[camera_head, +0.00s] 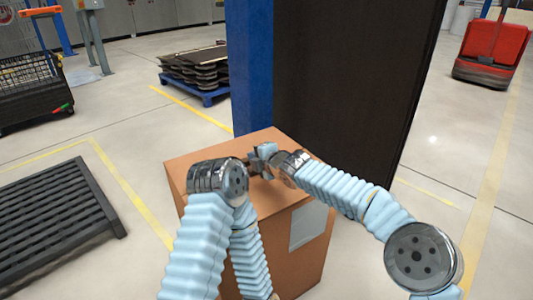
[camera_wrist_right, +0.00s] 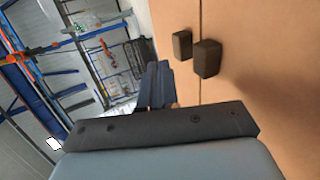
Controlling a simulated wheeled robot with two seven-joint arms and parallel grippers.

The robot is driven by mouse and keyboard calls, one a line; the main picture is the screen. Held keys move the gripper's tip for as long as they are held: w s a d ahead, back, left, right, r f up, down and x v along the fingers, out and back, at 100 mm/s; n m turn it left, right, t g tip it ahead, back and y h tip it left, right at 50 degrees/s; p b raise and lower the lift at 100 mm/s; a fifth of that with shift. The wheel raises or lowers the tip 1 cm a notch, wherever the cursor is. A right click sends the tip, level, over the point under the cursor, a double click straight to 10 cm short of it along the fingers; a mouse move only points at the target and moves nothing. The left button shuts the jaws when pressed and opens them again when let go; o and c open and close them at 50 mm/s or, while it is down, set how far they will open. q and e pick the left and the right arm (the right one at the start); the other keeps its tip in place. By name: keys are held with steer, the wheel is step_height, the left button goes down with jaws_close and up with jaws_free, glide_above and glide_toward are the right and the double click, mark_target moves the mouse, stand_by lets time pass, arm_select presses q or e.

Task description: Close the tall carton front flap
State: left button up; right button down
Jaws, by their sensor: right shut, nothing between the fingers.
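The tall brown carton (camera_head: 285,205) stands upright in the middle of the head view, with a grey patch (camera_head: 308,225) on one side. Its top looks flat, but my arms hide much of it, so the front flap cannot be made out clearly. My right gripper (camera_head: 260,160) is at the top of the carton, shut and empty. In the right wrist view its two dark fingertips (camera_wrist_right: 195,52) are close together against brown cardboard (camera_wrist_right: 240,40) with a thin seam line; contact cannot be told. My left arm bends over the carton's near left part; its gripper is not visible.
A blue post (camera_head: 249,70) and a tall dark panel (camera_head: 350,80) stand right behind the carton. A dark slatted pallet (camera_head: 55,215) lies at left. A loaded blue pallet (camera_head: 205,95), a cart (camera_head: 35,90) and a red machine (camera_head: 492,50) are farther off.

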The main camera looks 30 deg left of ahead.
steer(key=shift+f, duration=0.45)
arm_select(q)
steer(key=shift+w+a+f+b, duration=0.1)
steer(key=shift+w+f+b, duration=0.15)
steer(key=shift+f+b, duration=0.1)
arm_select(e)
steer(key=shift+w+a+f, duration=0.2)
steer(key=shift+a+f, duration=0.05)
steer(key=shift+f, duration=0.5)
